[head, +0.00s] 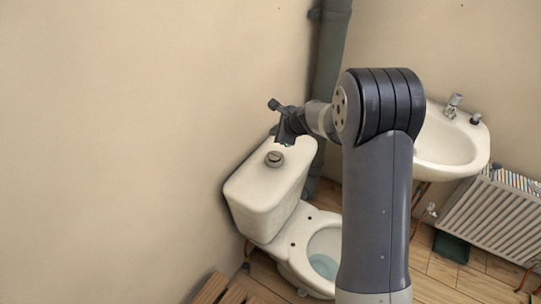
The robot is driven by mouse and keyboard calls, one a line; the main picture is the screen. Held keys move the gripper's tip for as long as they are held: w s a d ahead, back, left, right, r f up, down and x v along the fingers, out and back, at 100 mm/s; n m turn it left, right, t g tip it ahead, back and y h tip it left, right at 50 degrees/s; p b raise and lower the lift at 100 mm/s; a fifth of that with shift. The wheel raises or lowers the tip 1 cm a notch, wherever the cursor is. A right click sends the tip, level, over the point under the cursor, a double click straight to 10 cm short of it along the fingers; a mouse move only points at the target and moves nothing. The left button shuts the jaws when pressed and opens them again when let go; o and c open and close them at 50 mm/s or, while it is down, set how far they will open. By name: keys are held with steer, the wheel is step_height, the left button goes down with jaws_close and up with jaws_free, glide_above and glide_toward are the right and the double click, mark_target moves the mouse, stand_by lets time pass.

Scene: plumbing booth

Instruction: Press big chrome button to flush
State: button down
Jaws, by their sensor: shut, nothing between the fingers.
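The chrome flush button (274,159) is a small round piece on top of the white toilet cistern lid (260,187). The cistern stands against the beige wall, with the open toilet bowl (323,254) in front of it. My gripper (287,142) is dark and small in the head view, shut and empty. It appears over the far end of the cistern, up and to the right of the button in the picture. Its height above the lid is hard to judge, and no contact with the button shows. My arm hides part of the bowl.
A dark vertical pipe (329,70) runs down the corner behind the cistern. A white washbasin (446,143) with a tap and a white radiator (493,215) are at the right. A wooden slatted piece (212,289) lies at the bottom. The wall at left is bare.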

mark_target(275, 160)
steer(key=shift+f, duration=0.1)
step_height(275, 160, down, 9)
steer(key=b, duration=0.8)
steer(key=shift+r, duration=0.2)
steer(key=shift+f, duration=0.1)
stand_by(1.6)
steer(key=shift+f+b, duration=0.3)
steer(key=shift+b, duration=0.05)
steer(key=shift+f+b, duration=0.55)
steer(key=shift+f, duration=0.05)
stand_by(0.5)
steer(key=shift+r, duration=0.1)
steer(key=shift+r+p, duration=0.9)
steer(key=shift+r, duration=0.05)
steer(key=shift+r+p, duration=2.15)
steer(key=shift+r, duration=0.35)
